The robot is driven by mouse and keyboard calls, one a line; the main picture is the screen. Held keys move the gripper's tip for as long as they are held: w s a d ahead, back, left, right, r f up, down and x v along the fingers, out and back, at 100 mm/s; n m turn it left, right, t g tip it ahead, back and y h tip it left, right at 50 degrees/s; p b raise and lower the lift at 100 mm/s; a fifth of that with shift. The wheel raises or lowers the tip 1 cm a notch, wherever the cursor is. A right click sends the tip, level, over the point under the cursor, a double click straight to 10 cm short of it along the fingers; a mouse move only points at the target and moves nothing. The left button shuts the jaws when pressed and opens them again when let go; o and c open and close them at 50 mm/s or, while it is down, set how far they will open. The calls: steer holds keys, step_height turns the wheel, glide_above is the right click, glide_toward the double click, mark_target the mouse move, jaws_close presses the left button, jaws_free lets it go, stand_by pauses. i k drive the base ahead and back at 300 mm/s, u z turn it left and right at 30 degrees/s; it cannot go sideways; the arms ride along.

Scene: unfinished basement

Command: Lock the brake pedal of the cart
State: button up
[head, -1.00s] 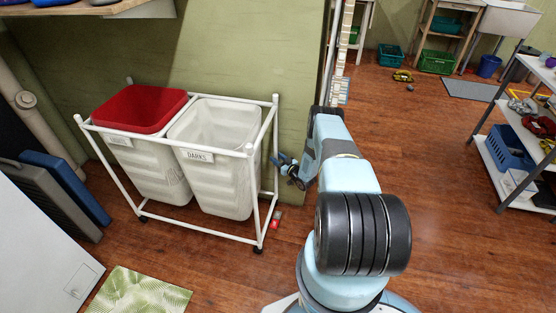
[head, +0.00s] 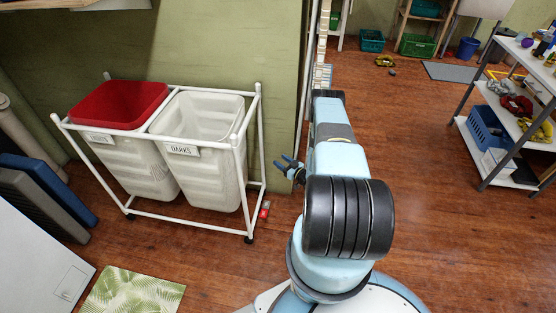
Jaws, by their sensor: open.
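The cart (head: 188,222) is a white tube frame on dark casters, standing left of centre in the head view. A small red piece (head: 265,212), likely the brake pedal, sits low by the cart's right end near the floor. It is too small to read its position. My gripper (head: 282,161) is open and empty, just right of the cart's right end in the picture and above the red piece, apart from it.
A green panel (head: 215,50) stands behind the cart. Dark and blue flat cases (head: 50,186) lean at the left, near a leaf-patterned mat (head: 130,292). A metal shelf (head: 500,170) stands at right. Wooden floor (head: 430,190) is clear between my arm and that shelf.

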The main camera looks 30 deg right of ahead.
mark_target(266, 205)
steer(key=k, duration=1)
